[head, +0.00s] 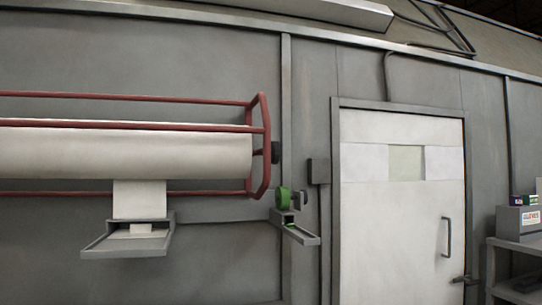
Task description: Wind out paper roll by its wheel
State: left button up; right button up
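A large white paper roll (120,153) lies level in a red tube frame (264,130) on the grey wall, at the left of the head view. Its left end is cut off by the picture edge. A strip of paper (140,198) hangs from the roll down to a small grey tray (120,247). A dark knob or wheel (275,152) sticks out past the roll's right end. It is partly behind the frame, and I cannot tell its exact shape. Neither of my grippers shows in this view.
A green round part (284,198) sits on a small grey bracket shelf (297,235) right of the roll. A white door (400,230) with a handle is in the middle right. A shelf unit (520,242) with a box (518,219) stands at the far right.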

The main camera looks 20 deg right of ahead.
aim_at(25, 152)
jog(key=i+l, duration=0.1)
jog(key=i, duration=0.55)
jog(key=i+l, duration=0.25)
jog(key=l, duration=0.15)
jog(key=i+l, duration=0.45)
jog(key=l, duration=0.3)
jog(key=i+l+u, duration=0.1)
jog(key=i+l, duration=0.15)
jog(key=l, duration=0.15)
jog(key=i+l, duration=0.2)
jog(key=l, duration=0.2)
